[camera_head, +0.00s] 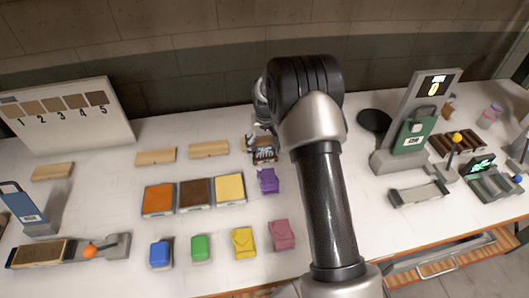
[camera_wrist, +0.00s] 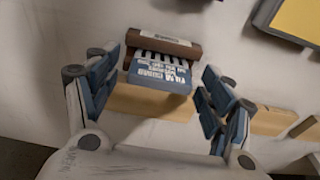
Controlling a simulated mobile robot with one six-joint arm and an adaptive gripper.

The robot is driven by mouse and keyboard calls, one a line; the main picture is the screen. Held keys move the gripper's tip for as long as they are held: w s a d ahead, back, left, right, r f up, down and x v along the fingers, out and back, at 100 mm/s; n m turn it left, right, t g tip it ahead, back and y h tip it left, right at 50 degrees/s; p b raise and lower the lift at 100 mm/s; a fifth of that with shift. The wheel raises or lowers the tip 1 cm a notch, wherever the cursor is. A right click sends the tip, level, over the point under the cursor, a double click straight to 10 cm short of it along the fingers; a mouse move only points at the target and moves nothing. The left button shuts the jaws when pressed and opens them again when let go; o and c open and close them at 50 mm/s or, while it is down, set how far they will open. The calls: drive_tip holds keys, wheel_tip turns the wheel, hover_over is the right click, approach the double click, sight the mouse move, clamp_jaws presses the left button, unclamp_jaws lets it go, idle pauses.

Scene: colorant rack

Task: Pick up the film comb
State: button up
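The fingers are spread wide, with a visible gap on both sides of the comb. In the head view the comb (camera_head: 264,155) shows small and dark beside my wrist, at the back of the white table. My arm hides part of that area.
Orange (camera_head: 158,199), brown (camera_head: 195,194) and yellow (camera_head: 230,188) trays lie left of my arm. A purple piece (camera_head: 268,181) sits close in front of the comb. Wooden blocks (camera_head: 208,149) lie to its left. A green-fronted stand (camera_head: 413,135) is on the right.

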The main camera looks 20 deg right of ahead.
drive_tip(key=c, duration=1)
